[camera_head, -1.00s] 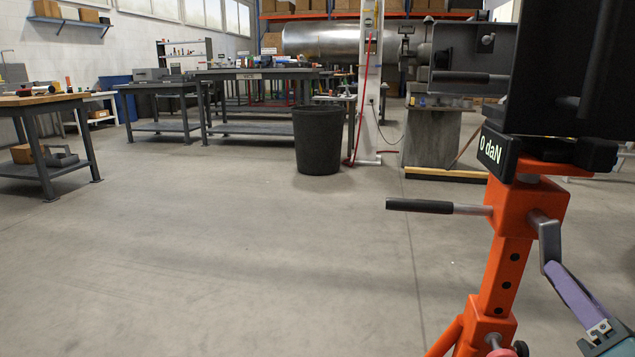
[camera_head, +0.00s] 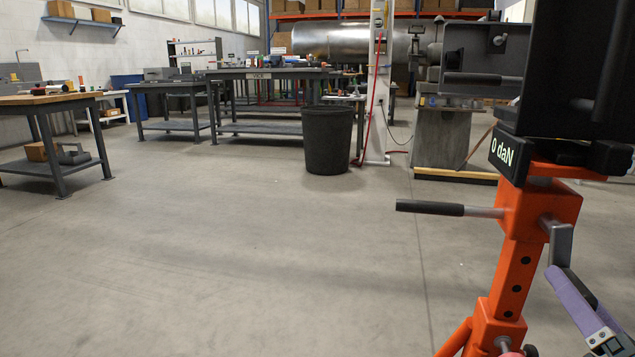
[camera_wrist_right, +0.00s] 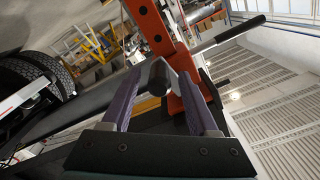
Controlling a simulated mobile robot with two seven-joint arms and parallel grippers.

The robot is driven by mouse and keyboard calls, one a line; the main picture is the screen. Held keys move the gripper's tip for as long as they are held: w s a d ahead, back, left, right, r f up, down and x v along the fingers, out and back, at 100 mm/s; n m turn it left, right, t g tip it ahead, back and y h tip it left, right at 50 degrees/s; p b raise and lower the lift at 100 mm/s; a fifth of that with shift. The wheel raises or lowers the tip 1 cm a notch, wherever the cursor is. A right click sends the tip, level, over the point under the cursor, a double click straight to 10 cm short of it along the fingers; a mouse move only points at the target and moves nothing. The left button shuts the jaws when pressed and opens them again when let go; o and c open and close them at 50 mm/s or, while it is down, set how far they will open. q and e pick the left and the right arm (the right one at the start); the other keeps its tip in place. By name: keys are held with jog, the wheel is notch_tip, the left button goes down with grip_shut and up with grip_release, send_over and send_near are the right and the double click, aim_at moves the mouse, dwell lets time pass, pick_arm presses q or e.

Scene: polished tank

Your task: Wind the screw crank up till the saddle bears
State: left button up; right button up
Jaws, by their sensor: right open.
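The orange stand (camera_head: 514,275) is at the right of the head view. Its grey screw crank (camera_head: 560,244) sticks out of the right side of the orange head block, its arm hanging down. My right gripper (camera_head: 560,279), with purple fingers, is at the crank's lower end. In the right wrist view the open fingers (camera_wrist_right: 163,82) stand on either side of the crank's end (camera_wrist_right: 158,76); whether they touch it I cannot tell. The display (camera_head: 503,153) on top reads 0 daN. The saddle is hard to make out beneath the dark bracket (camera_head: 572,75). My left gripper is out of view.
A black-gripped bar (camera_head: 447,208) sticks out left from the stand. A black bin (camera_head: 327,140), workbenches (camera_head: 265,105) and a polished tank (camera_head: 350,40) are farther back. The floor to the left of the stand is clear.

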jog(key=p+v, duration=0.2)
jog(key=v, duration=0.4)
jog(key=shift+s+p, duration=0.3)
jog(key=shift+p, duration=0.05)
jog(key=shift+r, duration=0.1)
